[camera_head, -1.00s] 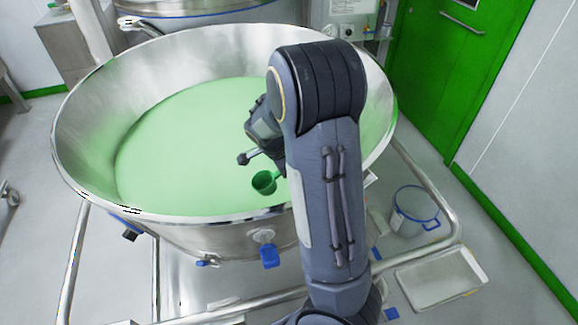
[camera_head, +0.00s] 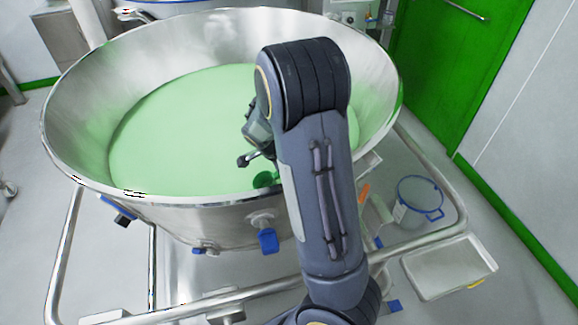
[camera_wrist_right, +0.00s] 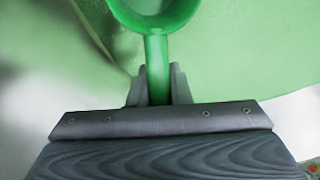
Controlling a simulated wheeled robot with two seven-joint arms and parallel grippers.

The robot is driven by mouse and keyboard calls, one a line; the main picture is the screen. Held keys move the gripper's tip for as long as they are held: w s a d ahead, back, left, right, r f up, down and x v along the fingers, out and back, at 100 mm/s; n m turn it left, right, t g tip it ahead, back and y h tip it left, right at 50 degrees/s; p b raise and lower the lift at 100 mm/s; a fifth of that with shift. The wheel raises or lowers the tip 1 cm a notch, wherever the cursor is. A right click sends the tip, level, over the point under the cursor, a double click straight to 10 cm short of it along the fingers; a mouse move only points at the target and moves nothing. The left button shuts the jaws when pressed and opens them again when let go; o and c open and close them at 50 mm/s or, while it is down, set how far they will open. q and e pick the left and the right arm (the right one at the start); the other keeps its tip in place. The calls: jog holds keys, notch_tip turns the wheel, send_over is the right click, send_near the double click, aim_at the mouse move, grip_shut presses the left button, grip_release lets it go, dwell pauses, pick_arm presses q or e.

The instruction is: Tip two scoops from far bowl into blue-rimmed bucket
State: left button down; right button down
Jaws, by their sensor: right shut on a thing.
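A large steel bowl (camera_head: 75,125) holds a broad bed of pale green powder (camera_head: 180,130). My right arm reaches over its near right side and hides part of it. My right gripper (camera_wrist_right: 157,88) is shut on the handle of a green scoop (camera_wrist_right: 157,55). The scoop also shows in the head view (camera_head: 263,180), low inside the bowl near the front wall, beside my arm. Its cup looks pale inside, but I cannot tell how full it is. The blue-rimmed bucket (camera_head: 408,217) stands to the right of the bowl, its mouth clear. My left gripper is not in view.
A steel tubular frame (camera_head: 225,297) surrounds the bowl and passes in front of the bucket. A shallow tray (camera_head: 450,270) sits at the lower right. Another steel vessel (camera_head: 170,8) is partly visible behind. A green door (camera_head: 440,70) stands at the back right.

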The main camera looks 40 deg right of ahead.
jog(key=shift+w+a+f+b, duration=1.4)
jog(key=shift+a+f, duration=1.1)
jog(key=shift+f, duration=1.55)
jog(key=shift+s+d+r+p, duration=0.1)
jog(key=shift+r+p, duration=1.6)
jog(key=shift+r, duration=1.1)
jog(key=shift+s+d+r+p, duration=0.1)
jog(key=shift+r+p, duration=1.55)
jog(key=shift+r, duration=1.1)
jog(key=d+r+y+p, duration=0.1)
jog(key=r+p, duration=0.6)
jog(key=r, duration=0.3)
jog(key=s+d+r+t+y+p, duration=0.1)
jog(key=d+r+y+p, duration=0.1)
jog(key=r+p, duration=0.5)
jog(key=shift+s+r+t, duration=0.25)
jog(key=shift+r+t, duration=0.05)
jog(key=shift+r, duration=2)
jog(key=shift+s, duration=0.1)
